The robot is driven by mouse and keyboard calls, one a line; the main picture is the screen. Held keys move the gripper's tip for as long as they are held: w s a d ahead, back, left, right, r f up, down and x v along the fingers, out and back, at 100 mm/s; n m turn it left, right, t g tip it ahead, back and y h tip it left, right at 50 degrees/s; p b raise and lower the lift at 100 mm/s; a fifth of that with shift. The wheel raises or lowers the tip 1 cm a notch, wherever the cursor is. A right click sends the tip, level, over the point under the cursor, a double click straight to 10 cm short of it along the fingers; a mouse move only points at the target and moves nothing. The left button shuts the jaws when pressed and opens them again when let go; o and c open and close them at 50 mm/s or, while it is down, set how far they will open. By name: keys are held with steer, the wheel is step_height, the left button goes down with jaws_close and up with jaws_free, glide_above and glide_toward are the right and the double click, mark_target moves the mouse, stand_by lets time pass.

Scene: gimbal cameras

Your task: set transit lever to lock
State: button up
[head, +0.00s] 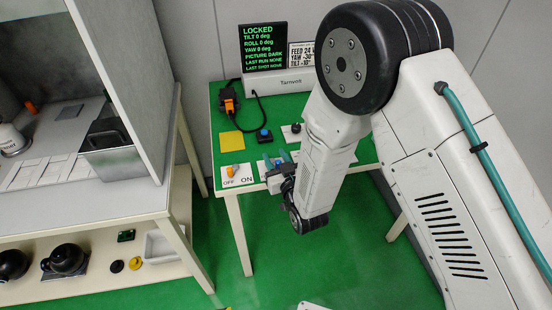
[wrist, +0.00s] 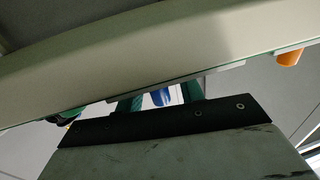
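The small screen (head: 264,45) at the back of the green table reads LOCKED, with tilt, roll and yaw at 0 deg. My gripper (head: 278,161) is at the table's front edge, its two teal fingers apart. A small blue part shows between them; in the wrist view the blue part (wrist: 160,97) sits between the teal fingers with gaps beside it. I cannot tell if it is the transit lever, as its label is hidden. Left of the gripper is an orange switch (head: 231,171) on a white OFF/ON plate; an orange part also shows in the wrist view (wrist: 289,58).
The green table (head: 213,119) also bears a yellow square (head: 232,141), a blue knob (head: 264,135), a black knob (head: 295,128) and an orange connector (head: 229,104) with a black cable. A grey bench (head: 120,200) stands at the left.

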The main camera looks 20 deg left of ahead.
jaws_close()
steer(key=shift+w+d+n+g+y, duration=0.1)
steer(key=shift+w+n+g+y, duration=0.05)
steer(key=shift+n+g+y, duration=0.85)
steer(key=shift+g+y, duration=0.1)
jaws_free()
